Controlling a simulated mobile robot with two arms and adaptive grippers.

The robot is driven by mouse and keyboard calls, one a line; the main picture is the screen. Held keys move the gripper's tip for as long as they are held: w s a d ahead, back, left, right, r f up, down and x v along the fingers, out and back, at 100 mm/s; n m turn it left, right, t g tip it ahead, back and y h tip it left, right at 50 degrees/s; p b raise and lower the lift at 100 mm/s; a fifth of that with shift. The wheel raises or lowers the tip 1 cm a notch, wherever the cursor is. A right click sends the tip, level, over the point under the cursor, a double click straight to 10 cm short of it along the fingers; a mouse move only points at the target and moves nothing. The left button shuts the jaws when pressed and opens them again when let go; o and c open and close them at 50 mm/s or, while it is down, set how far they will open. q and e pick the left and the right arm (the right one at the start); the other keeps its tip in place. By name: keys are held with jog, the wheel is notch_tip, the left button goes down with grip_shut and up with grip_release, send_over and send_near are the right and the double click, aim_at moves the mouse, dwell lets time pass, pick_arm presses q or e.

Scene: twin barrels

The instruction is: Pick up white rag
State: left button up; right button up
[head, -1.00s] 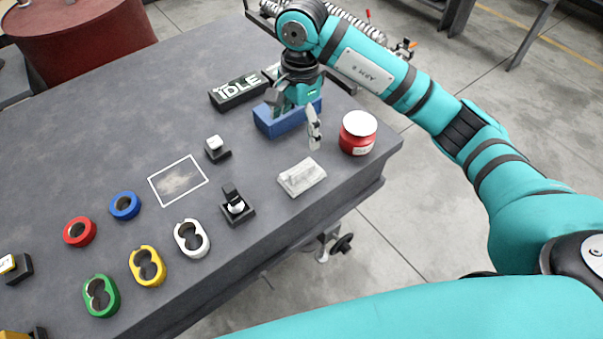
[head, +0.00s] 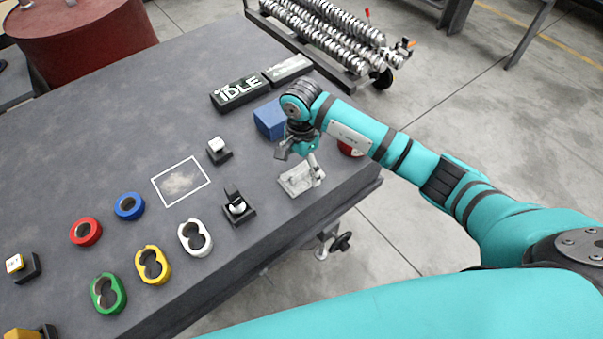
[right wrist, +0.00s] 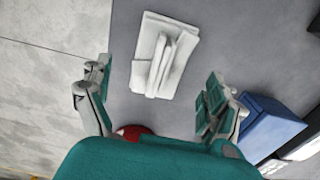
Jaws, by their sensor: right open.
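The white rag (head: 296,182) lies folded on the grey table near its front right edge. It also shows in the right wrist view (right wrist: 163,58), flat on the table, ahead of and between the fingers. My right gripper (head: 299,158) is open and empty, above and just behind the rag; one finger overlaps the rag in the head view. In the right wrist view the two fingers of my right gripper (right wrist: 152,92) are spread wide. I cannot tell whether a finger touches the rag. My left gripper is not in view.
A blue box (head: 268,119) and a mostly hidden red can (head: 350,149) stand close to my right gripper. A black switch (head: 238,207) sits left of the rag. Coloured rings, a framed dusty patch (head: 181,181) and an IDLE sign (head: 240,92) are on the table (head: 110,130).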

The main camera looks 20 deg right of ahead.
aim_at(301, 169)
notch_tip(301, 169, down, 3)
jog(key=shift+f, duration=0.15)
jog(key=shift+c, duration=0.2)
jog(key=c, duration=1.3)
jog(key=shift+o, duration=0.2)
jog(key=shift+r, duration=0.6)
notch_tip(301, 169, up, 2)
jog(key=shift+r+b, duration=0.1)
jog(key=shift+b, duration=0.3)
jog(key=s+a+b, duration=0.1)
jog(key=s+a, duration=0.1)
jog(key=s, duration=0.5)
jog(key=s+a+r+b, duration=0.1)
jog(key=s+a, duration=0.1)
jog(key=s, duration=0.6)
jog(key=shift+s+a+r, duration=0.15)
jog(key=shift+a+r, duration=0.15)
jog(key=shift+a, duration=0.1)
